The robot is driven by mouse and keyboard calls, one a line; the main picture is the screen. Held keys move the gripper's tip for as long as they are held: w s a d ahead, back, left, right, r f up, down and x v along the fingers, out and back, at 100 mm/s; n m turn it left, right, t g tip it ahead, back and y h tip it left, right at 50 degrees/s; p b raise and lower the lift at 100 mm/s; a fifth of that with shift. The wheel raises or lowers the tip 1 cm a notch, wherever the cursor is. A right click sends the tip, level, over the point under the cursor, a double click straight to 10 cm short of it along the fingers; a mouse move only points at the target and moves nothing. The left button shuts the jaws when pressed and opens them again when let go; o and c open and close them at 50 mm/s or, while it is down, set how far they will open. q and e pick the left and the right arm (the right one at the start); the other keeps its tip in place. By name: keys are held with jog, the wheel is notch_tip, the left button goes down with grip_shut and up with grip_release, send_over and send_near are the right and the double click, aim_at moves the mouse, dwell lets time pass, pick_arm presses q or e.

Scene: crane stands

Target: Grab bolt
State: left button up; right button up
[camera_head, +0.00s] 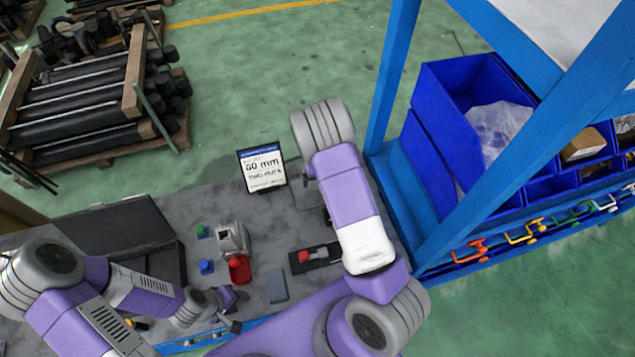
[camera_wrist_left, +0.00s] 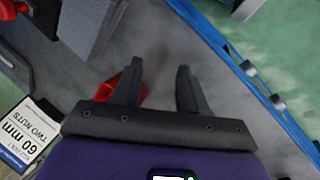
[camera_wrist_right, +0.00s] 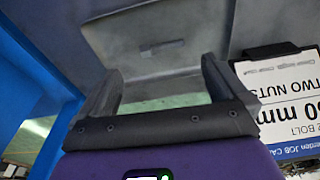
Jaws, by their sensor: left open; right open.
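No bolt can be made out for certain. A slim grey piece (camera_wrist_right: 160,47) lies on a grey surface ahead of my right gripper; I cannot tell whether it is a bolt. A job card (camera_head: 262,168) reading 60 mm and two nuts stands at the bench's back edge; it also shows in the right wrist view (camera_wrist_right: 285,100). My left gripper (camera_head: 238,310) is open and empty near the bench's front edge, close to a red bin (camera_head: 239,270). That bin shows partly behind its fingers (camera_wrist_left: 155,85). My right gripper (camera_wrist_right: 158,80) is open and empty; my arm hides it in the head view.
The bench (camera_head: 258,235) holds a grey fixture (camera_head: 232,237), a green piece (camera_head: 201,231), a blue piece (camera_head: 207,267), a grey block (camera_head: 277,287) and a dark device with a red top (camera_head: 304,256). A blue rack (camera_head: 395,75) with bins stands at right.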

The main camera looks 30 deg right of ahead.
jog(key=f, duration=0.4)
jog(key=f+p, duration=0.1)
jog(key=f, duration=0.1)
jog(key=shift+w, duration=0.35)
jog(key=shift+r, duration=0.1)
jog(key=shift+a, duration=0.1)
jog(key=shift+c, duration=0.4)
jog(key=c, duration=1.1)
